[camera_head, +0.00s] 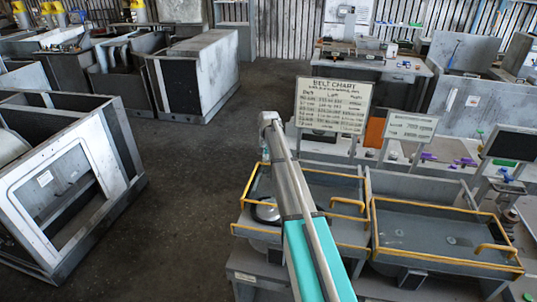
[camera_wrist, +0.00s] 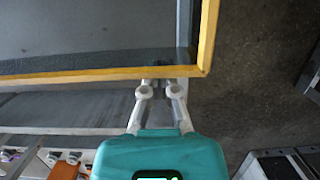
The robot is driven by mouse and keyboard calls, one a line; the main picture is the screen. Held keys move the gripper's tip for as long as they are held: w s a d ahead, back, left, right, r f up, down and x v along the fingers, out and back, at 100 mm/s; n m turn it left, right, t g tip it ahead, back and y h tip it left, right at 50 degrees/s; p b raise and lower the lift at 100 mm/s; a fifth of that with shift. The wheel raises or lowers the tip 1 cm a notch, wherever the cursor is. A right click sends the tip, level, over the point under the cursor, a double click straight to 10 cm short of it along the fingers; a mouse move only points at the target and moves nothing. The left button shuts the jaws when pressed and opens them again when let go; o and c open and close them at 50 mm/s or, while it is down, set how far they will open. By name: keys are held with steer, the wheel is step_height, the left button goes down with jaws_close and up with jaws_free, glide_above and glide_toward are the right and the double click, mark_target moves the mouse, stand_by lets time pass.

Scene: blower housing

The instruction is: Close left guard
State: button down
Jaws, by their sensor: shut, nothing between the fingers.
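The left guard, a grey panel with a yellow rim (camera_head: 250,185), is over the left bay of the bench in the head view. My arm crosses in front of it, and I cannot tell how far open it stands. In the wrist view a yellow-rimmed panel (camera_wrist: 95,72) fills the upper left, its corner just right of my fingers. My gripper (camera_wrist: 162,84) is shut and empty, its tips close to the yellow edge; I cannot tell if they touch. The head view does not clearly show my gripper. A similar right guard (camera_head: 440,225) lies beside it, roughly flat, with a yellow handle.
A belt chart board (camera_head: 333,105) stands behind the left bay, with a smaller sign (camera_head: 411,127) to its right. A dark screen (camera_head: 511,143) is at the far right. Grey metal housings (camera_head: 75,185) stand at left. The floor (camera_head: 185,190) between them and the bench is clear.

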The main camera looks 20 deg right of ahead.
mark_target(263, 171)
steer(key=s+a, duration=0.3)
steer(key=s, duration=0.2)
steer(key=s+a, duration=0.2)
steer(key=s, duration=0.1)
steer(key=shift+s+a, duration=0.25)
steer(key=shift+a, duration=0.1)
steer(key=shift+w, duration=0.1)
steer(key=w+d, duration=0.2)
steer(key=w, duration=0.1)
steer(key=shift+w+d+r, duration=0.2)
steer(key=shift+w, duration=0.05)
steer(key=p+v, duration=0.2)
steer(key=shift+s+r+p, duration=0.2)
steer(key=shift+r+p, duration=0.15)
steer(key=shift+p, duration=0.05)
steer(key=shift+w+d+r+p, duration=0.1)
steer(key=shift+w+r+p, duration=0.2)
steer(key=shift+r+p, duration=0.3)
steer(key=p+v, duration=0.5)
steer(key=shift+r+p, duration=0.3)
steer(key=shift+p, duration=0.05)
steer(key=shift+s, duration=0.1)
